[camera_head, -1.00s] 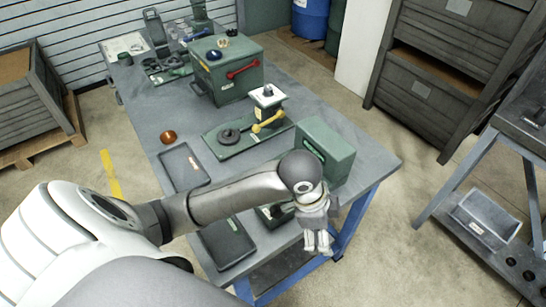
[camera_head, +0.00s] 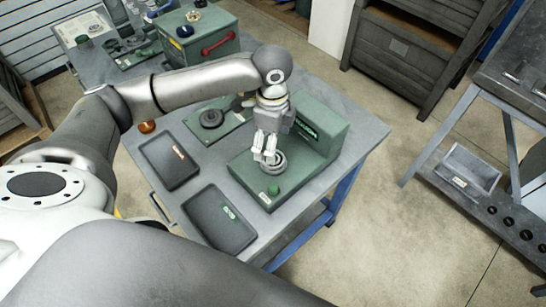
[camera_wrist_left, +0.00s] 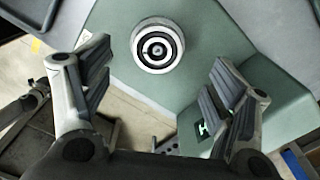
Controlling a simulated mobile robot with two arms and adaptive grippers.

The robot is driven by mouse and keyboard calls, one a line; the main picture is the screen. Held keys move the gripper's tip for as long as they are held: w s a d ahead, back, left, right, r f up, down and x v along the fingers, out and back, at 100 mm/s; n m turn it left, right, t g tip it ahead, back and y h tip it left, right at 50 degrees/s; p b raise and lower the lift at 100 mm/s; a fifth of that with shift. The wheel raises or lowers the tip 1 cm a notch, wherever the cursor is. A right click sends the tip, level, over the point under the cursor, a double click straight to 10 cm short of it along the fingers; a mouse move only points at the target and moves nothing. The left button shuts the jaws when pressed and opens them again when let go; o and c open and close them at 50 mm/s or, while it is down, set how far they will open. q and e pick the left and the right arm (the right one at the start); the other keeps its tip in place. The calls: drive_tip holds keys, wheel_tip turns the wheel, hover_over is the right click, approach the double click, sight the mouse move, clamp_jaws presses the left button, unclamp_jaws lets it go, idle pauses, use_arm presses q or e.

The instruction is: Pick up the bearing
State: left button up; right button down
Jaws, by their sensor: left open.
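The bearing (camera_head: 275,168) is a round grey metal ring on the green fixture (camera_head: 245,172) near the table's front. In the left wrist view the bearing (camera_wrist_left: 157,47) shows as pale and dark rings around a centre post, upper middle. My left gripper (camera_head: 265,157) points down just above the bearing and partly covers it in the head view. In the left wrist view its fingers (camera_wrist_left: 158,78) are spread wide and empty, with the bearing ahead between them, not gripped. My right gripper is out of view.
The fixture's tall green block (camera_head: 318,125) stands right of my gripper, and a green knob (camera_head: 273,189) sits in front. Two dark trays, one behind (camera_head: 168,160) and one nearer (camera_head: 220,220), lie to the left. A green box (camera_head: 200,45) stands farther back.

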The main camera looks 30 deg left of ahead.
use_arm(q)
drive_tip(key=shift+f, duration=0.35)
drive_tip(key=f, duration=0.1)
drive_tip(key=f+p, duration=0.1)
drive_tip(key=f, duration=0.1)
drive_tip(key=f+p, duration=0.1)
drive_tip(key=f, duration=0.1)
drive_tip(key=shift+s+d, duration=0.15)
drive_tip(key=shift+d, duration=0.1)
drive_tip(key=shift+f, duration=0.15)
drive_tip(key=c, duration=1.3)
